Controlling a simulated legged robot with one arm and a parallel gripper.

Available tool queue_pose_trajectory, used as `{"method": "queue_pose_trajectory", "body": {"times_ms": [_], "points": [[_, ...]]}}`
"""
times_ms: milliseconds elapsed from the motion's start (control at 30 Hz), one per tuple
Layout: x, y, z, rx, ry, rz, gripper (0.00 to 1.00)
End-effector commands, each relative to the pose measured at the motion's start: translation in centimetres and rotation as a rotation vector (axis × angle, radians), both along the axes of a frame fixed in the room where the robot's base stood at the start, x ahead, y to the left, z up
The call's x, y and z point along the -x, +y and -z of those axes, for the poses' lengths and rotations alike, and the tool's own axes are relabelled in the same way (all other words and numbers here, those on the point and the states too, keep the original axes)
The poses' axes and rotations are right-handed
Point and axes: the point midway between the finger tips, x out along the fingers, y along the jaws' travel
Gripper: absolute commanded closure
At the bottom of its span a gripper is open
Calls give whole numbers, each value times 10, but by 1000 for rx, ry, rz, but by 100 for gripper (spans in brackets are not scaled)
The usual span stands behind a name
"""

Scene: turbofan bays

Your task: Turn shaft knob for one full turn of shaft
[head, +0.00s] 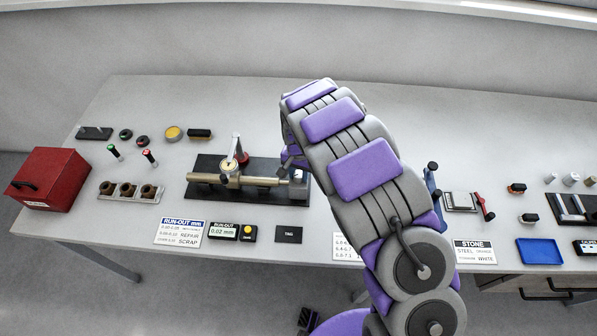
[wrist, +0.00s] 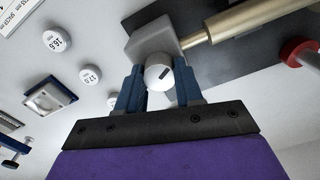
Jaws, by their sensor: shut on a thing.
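The brass-coloured shaft (head: 255,181) lies across a black base plate (head: 215,194), with a dial gauge (head: 229,167) standing over it. In the wrist view, the shaft (wrist: 222,20) enters a grey block (wrist: 150,40) at its end. The pale round shaft knob (wrist: 157,72) has a dark mark at its upper right and sits in front of this block. My gripper (wrist: 159,84) has its blue fingers on both sides of the knob, shut on it. In the head view my arm hides most of the gripper and the knob.
The run-out display (head: 223,231) reads 0.02 mm in front of the plate. A red box (head: 50,179) and a tray of bushings (head: 130,191) stand at left. Blue clamps, a blue tray (head: 539,251) and several small parts lie at right. Bare table lies behind the plate.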

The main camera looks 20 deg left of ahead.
Motion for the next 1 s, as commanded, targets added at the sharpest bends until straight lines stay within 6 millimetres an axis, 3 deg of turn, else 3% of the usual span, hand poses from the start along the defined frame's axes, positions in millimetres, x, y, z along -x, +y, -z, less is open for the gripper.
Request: {"method": "queue_pose_trajectory", "body": {"times_ms": [500, 1000], "points": [[2, 2, 1, 2, 1, 393, 95], [2, 2, 0, 1, 1, 507, 95]]}}
